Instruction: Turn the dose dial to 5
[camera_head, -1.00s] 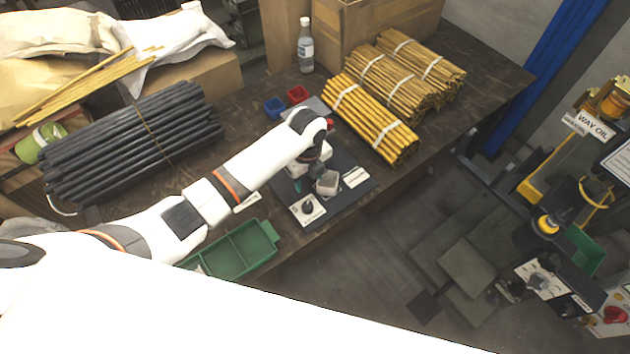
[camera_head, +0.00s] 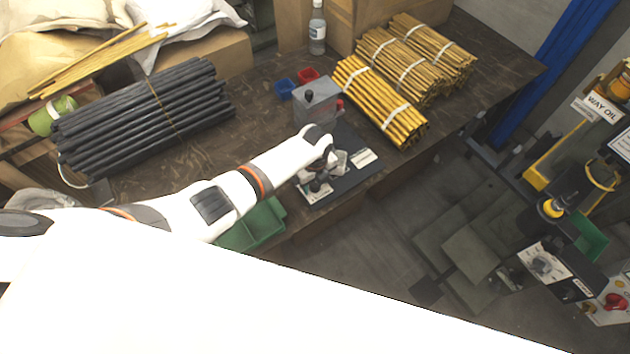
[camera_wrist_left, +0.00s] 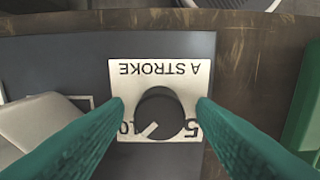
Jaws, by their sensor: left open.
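The dose dial is a round black knob (camera_wrist_left: 158,113) with a pale pointer line, on a white plate (camera_wrist_left: 182,72) lettered "A STROKE", upside down in the left wrist view. The pointer line aims down-left, toward a partly hidden mark ending in "0". A "5" (camera_wrist_left: 192,130) shows right of the knob, partly behind a finger. My left gripper (camera_wrist_left: 159,105) is open, its teal fingers on either side of the knob with small gaps visible. In the head view the left gripper (camera_head: 318,183) is over the plate and mostly hides the dial. My right gripper is not in view.
A grey box with a black ball knob (camera_head: 312,101) stands behind my left wrist. A green bin (camera_head: 262,226) sits near the table's front edge, partly behind my arm. Black rods (camera_head: 140,115) lie left and yellow bundles (camera_head: 385,105) right. A pale block (camera_wrist_left: 45,130) is beside the plate.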

